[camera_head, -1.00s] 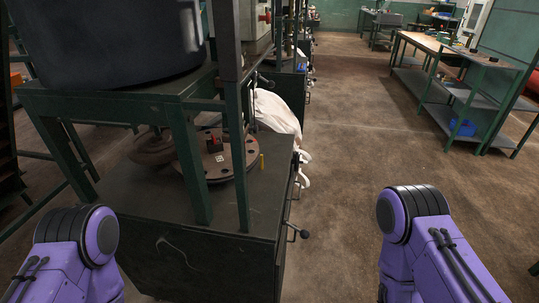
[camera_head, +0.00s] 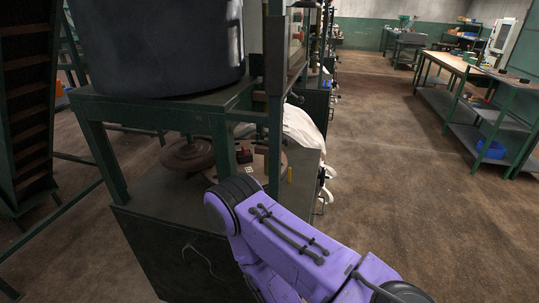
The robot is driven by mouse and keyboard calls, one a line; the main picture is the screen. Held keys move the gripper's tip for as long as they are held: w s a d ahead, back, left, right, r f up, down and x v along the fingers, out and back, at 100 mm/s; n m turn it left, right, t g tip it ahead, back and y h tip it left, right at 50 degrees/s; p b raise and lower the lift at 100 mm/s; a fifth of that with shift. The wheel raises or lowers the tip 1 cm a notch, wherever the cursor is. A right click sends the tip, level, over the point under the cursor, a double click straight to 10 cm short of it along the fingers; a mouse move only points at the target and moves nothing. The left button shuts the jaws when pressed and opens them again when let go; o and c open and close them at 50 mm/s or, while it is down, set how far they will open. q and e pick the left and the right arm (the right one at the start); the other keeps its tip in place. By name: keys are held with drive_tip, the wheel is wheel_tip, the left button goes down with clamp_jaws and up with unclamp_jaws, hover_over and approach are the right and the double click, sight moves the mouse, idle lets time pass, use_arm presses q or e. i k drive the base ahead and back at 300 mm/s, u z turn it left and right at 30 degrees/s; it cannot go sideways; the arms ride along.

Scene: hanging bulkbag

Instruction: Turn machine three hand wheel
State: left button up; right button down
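The nearest machine is a dark green steel frame (camera_head: 112,160) on a cabinet (camera_head: 160,245), with a large dark drum (camera_head: 160,45) on top. Under the drum are a rusty brown round disc (camera_head: 187,155) and a round plate, partly hidden by my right arm. Small dark handles (camera_head: 326,196) stick out from the right side of the machine row. I cannot tell which part is the machine three hand wheel. My purple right arm reaches from the lower right across the cabinet's front right. Neither gripper is in view.
A white sack (camera_head: 302,128) hangs behind the nearest machine. More machines stand in a row beyond it. A brown floor aisle (camera_head: 390,160) is clear to the right. Workbenches (camera_head: 447,62) with a blue bin (camera_head: 491,149) stand at the far right. A dark rack (camera_head: 30,110) is at left.

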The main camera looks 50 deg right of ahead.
sight(322, 177)
drive_tip(key=u, duration=0.15)
drive_tip(key=k, duration=0.95)
drive_tip(key=z, duration=1.65)
drive_tip(key=i, duration=1.5)
drive_tip(key=u, duration=0.6)
